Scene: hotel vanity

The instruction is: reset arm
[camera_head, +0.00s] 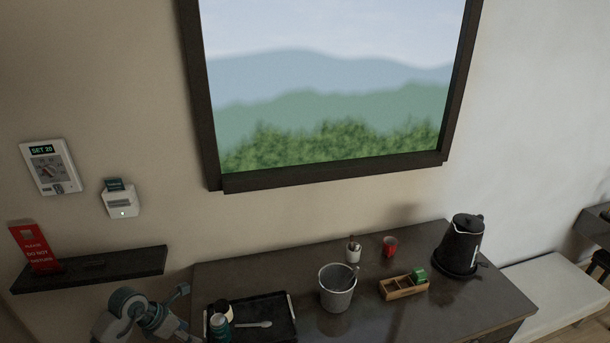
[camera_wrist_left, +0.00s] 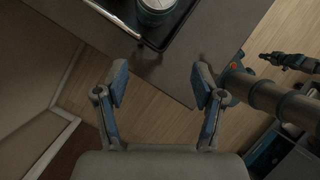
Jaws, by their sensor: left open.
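My left arm (camera_head: 140,312) comes in at the bottom left of the head view, beside the left end of the dark vanity counter (camera_head: 400,315). In the left wrist view my left gripper (camera_wrist_left: 160,84) is open, with its two blue-padded fingers wide apart and nothing between them. It is by the counter's edge, near the black tray, and wooden floor shows below. Other parts of my body show at the right of that view. A dark jointed part there may be my right gripper, too small and dark to read; the head view does not show my right gripper.
On the counter are a black tray (camera_head: 268,304) with canisters, a grey bucket (camera_head: 337,290), a wooden box (camera_head: 404,291), a red cup (camera_head: 390,246) and a black kettle (camera_head: 460,245). A dark wall shelf (camera_head: 110,273) holds a red sign (camera_head: 34,250) near my left arm.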

